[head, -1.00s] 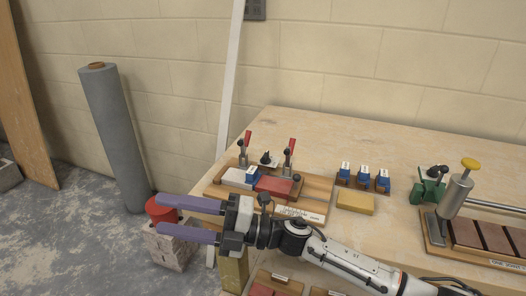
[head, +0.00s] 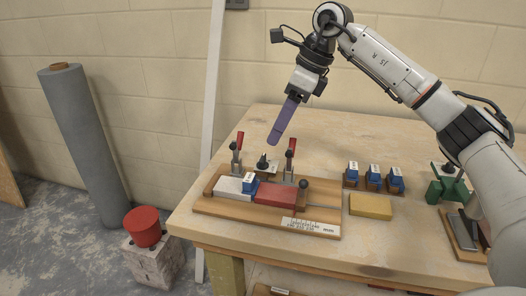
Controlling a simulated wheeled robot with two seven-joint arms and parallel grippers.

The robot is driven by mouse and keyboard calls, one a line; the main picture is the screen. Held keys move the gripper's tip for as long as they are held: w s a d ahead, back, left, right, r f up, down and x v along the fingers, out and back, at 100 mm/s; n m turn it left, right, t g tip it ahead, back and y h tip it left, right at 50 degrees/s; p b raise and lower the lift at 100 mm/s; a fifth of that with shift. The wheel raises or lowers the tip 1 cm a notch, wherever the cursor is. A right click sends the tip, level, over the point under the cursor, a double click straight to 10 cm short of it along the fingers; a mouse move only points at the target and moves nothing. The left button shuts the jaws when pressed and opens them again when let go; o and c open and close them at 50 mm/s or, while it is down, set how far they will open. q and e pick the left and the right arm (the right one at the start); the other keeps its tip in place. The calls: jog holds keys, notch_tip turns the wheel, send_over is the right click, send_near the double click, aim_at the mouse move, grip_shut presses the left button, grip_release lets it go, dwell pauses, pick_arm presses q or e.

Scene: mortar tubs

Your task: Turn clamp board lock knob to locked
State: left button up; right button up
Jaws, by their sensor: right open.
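The wooden clamp board (head: 222,209) lies on the workbench, with two red-handled toggle clamps along its back. A small black knob (head: 263,163) stands between the clamps; I cannot tell which way it is set. A black ball (head: 304,184) sits on the right side of the board. A white block (head: 230,189), a blue block (head: 249,183) and a red block (head: 276,194) lie on the board. My right gripper (head: 276,137) is open and empty, its purple fingers pointing down above the black knob, apart from it. The fingers overlap in this view. My left gripper is out of view.
Several blue pieces (head: 373,174) and a yellow block (head: 370,207) lie right of the board. A green fixture (head: 447,186) stands farther right, partly behind my arm. A grey roll (head: 85,140) and a red can (head: 142,226) stand left of the bench.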

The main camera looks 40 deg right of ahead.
aim_at(263, 157)
jog(key=x, duration=0.8)
jog(key=shift+a+f, duration=0.15)
jog(key=shift+f, duration=0.05)
jog(key=c, duration=1.1)
